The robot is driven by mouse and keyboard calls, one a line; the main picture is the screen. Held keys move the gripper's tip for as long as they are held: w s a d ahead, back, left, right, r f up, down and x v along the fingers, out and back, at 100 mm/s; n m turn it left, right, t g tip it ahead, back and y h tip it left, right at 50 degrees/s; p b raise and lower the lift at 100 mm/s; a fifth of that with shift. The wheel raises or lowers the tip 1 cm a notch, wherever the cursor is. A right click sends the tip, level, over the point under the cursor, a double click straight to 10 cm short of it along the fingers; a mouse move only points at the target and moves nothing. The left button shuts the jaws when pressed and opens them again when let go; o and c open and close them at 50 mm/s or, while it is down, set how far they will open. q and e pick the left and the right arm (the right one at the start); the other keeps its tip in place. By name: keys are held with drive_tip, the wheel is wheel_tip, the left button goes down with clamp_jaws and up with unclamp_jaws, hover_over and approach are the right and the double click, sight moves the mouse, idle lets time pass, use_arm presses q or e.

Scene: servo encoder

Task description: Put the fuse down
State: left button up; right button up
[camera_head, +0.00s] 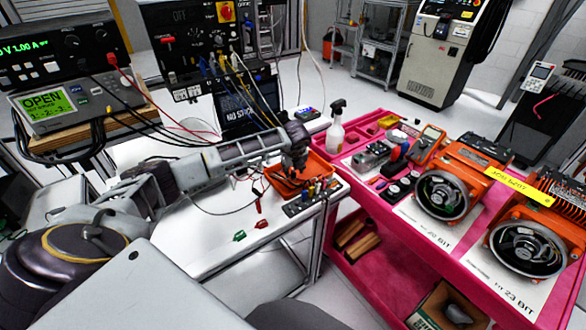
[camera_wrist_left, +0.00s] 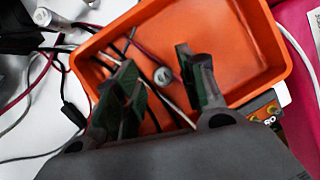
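My left gripper (camera_head: 292,168) is over the orange tray (camera_head: 328,168) on the white bench. In the left wrist view the gripper (camera_wrist_left: 158,82) is open, with a clear gap between its two dark fingers. A small grey-white round piece (camera_wrist_left: 162,76), possibly the fuse seen end-on, shows between the fingers against the floor of the tray (camera_wrist_left: 240,35). I see no finger touching it. I cannot tell whether it rests on the tray floor. The fuse cannot be made out in the head view. My right gripper is not in view.
Dark, red and white leads lie in the tray and over its left side. Silver cylinders (camera_wrist_left: 50,18) lie outside it. Red and green clips (camera_head: 240,236) lie on the bench front. A pink cart (camera_head: 385,240) with orange servo units (camera_head: 445,195) stands to the right.

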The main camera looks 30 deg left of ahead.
use_arm(q)
drive_tip(key=shift+r, duration=0.15)
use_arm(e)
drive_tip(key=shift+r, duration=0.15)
use_arm(q)
drive_tip(key=b+v, duration=0.1)
drive_tip(key=v, duration=1.1)
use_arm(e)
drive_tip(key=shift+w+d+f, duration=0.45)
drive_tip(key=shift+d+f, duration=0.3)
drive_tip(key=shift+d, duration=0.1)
